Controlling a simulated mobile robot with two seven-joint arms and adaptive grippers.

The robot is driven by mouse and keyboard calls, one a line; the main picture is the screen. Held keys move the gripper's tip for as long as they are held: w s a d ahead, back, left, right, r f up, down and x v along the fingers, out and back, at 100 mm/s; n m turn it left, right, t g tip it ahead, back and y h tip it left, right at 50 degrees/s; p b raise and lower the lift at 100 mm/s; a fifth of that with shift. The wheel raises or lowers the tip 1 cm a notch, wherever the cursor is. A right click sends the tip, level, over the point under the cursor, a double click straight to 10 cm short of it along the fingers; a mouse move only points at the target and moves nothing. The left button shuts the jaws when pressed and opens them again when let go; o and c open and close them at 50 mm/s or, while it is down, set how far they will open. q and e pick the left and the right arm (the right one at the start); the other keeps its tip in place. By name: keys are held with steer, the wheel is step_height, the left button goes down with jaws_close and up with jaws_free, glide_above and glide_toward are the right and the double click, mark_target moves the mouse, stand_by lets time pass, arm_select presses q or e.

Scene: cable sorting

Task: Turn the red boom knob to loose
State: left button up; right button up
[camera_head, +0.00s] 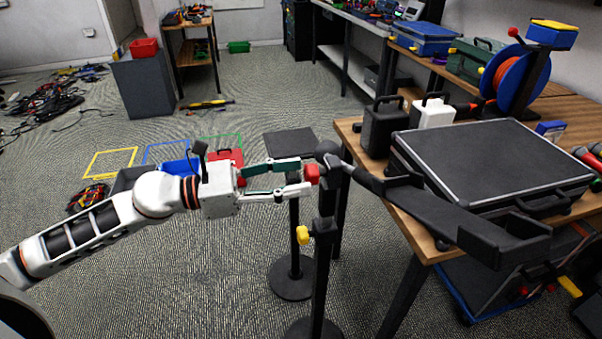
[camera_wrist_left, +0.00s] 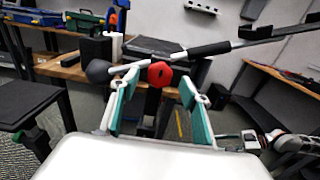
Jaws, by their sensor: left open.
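The red boom knob (camera_head: 312,173) sits at the head of a black stand (camera_head: 322,255), where a dark boom joins it. My left gripper (camera_head: 303,177) is open, with its fingertips at the knob in the head view. In the left wrist view the red knob (camera_wrist_left: 160,74) shows ahead, between the two teal-padded fingers (camera_wrist_left: 152,105). I cannot tell whether the fingers touch it. The boom (camera_head: 400,190) reaches right from the knob toward a black cradle end (camera_head: 500,240).
A wooden table (camera_head: 345,130) at right carries a black case (camera_head: 490,165), and the boom passes over its front edge. A yellow knob (camera_head: 302,235) sits lower on the stand. A second stand with a flat black top (camera_head: 290,142) is behind. Open carpet lies at lower left.

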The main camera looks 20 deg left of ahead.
arm_select(q)
steer(key=shift+w+d+r, duration=0.2)
steer(key=shift+w+d, duration=0.1)
steer(key=shift+d, duration=0.1)
steer(key=shift+w+d+f, duration=0.2)
steer(key=shift+w+d, duration=0.15)
steer(key=shift+d, duration=0.15)
steer(key=c, duration=1.1)
steer(key=shift+p, duration=0.3)
